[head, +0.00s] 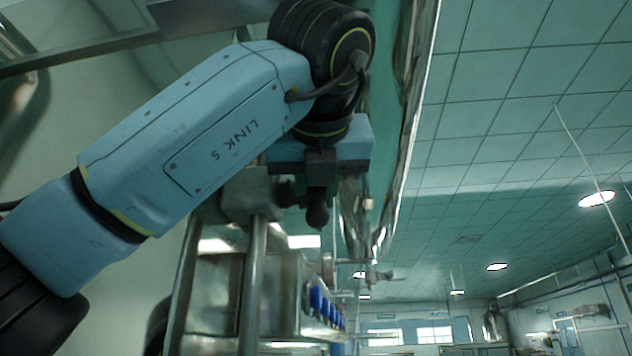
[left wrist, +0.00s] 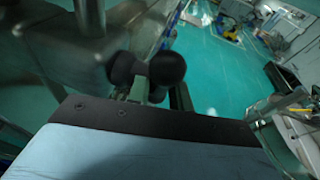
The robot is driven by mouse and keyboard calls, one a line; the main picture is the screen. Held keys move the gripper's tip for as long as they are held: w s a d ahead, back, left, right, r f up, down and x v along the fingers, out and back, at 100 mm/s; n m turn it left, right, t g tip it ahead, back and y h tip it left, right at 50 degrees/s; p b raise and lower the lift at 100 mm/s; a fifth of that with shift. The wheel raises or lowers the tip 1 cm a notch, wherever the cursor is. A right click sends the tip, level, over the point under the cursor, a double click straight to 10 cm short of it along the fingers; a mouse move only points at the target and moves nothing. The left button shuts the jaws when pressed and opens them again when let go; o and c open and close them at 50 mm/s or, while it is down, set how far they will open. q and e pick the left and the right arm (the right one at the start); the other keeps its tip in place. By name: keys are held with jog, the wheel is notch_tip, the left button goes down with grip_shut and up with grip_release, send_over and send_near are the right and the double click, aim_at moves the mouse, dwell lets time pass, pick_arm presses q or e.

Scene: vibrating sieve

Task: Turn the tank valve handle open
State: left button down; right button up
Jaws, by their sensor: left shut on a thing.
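The valve handle (head: 318,213) shows below my left gripper in the head view as a dark, rounded knob. A second dark knob sits close by to its left. In the left wrist view the handle (left wrist: 166,68) shows as black ball-shaped knobs just beyond the gripper body. My left gripper (head: 321,182) points down and is shut on the handle; its own housing and the dim light partly hide the contact. A large shiny steel surface, perhaps the tank (head: 412,85), rises right behind the gripper. My right gripper is in neither view.
Below the gripper stands a steel frame with a metal box (head: 270,300) and several blue parts (head: 322,302). A metal post (head: 252,285) stands close left of the handle. The left wrist view shows open green floor (left wrist: 225,70) beyond the handle.

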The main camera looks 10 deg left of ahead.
pick_arm(q)
jog(key=shift+r, duration=0.1)
jog(key=c, duration=1.3)
grip_release()
jog(key=f+b+v, duration=0.1)
jog(key=v, duration=0.3)
jog(key=b+v, duration=0.1)
jog(key=v, duration=0.3)
jog(key=f+b+v, duration=0.1)
jog(key=b+v, duration=0.1)
jog(key=v, duration=0.3)
jog(key=shift+s+f, duration=0.25)
jog(key=shift+f, duration=0.1)
